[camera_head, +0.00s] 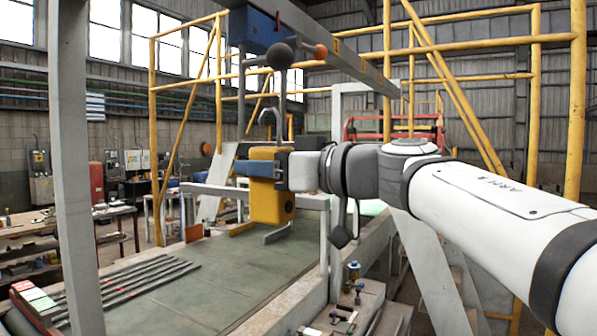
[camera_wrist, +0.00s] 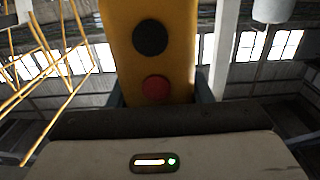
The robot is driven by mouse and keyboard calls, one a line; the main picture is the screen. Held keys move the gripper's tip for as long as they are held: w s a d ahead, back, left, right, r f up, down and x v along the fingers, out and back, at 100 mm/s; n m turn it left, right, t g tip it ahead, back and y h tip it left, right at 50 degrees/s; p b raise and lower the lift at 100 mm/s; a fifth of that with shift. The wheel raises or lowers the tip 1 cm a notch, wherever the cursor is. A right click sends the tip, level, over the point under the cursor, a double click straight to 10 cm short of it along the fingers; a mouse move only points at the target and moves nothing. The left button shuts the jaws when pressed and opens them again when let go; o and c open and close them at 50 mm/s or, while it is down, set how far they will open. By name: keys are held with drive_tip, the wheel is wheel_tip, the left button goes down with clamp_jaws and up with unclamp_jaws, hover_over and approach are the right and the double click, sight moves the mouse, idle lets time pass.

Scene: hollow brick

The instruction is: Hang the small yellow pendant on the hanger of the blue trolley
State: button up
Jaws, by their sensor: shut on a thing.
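The small yellow pendant (camera_head: 272,208) is upright in the head view, with a grey hook (camera_head: 270,120) rising from its top. My gripper (camera_head: 264,166) is shut on its upper body, with blue fingers across it. In the wrist view the pendant (camera_wrist: 178,45) shows a black and a red button, between the fingers (camera_wrist: 160,98). The blue trolley (camera_head: 252,30) sits on the overhead beam above. Its grey hanger (camera_head: 241,88) is below, near a dark ball (camera_head: 279,56) and an orange ball (camera_head: 320,51). The hook appears apart from the hanger, below the dark ball; depth is unclear.
The grey beam (camera_head: 345,58) runs overhead. A grey post (camera_head: 76,170) stands at left, and yellow frames (camera_head: 153,130) stand behind. A greenish platform (camera_head: 190,290) with grey bars (camera_head: 125,282) lies below. A workbench (camera_head: 30,232) is at far left.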

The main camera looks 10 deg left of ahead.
drive_tip(key=shift+w+a, duration=0.25)
drive_tip(key=shift+a, duration=0.45)
drive_tip(key=shift+f+b, duration=0.25)
drive_tip(key=shift+b, duration=0.1)
drive_tip(key=shift+c, duration=0.5)
drive_tip(key=shift+a+f+b, duration=0.1)
drive_tip(key=shift+f+b, duration=0.2)
drive_tip(key=shift+f, duration=0.6)
drive_tip(key=o, duration=1.4)
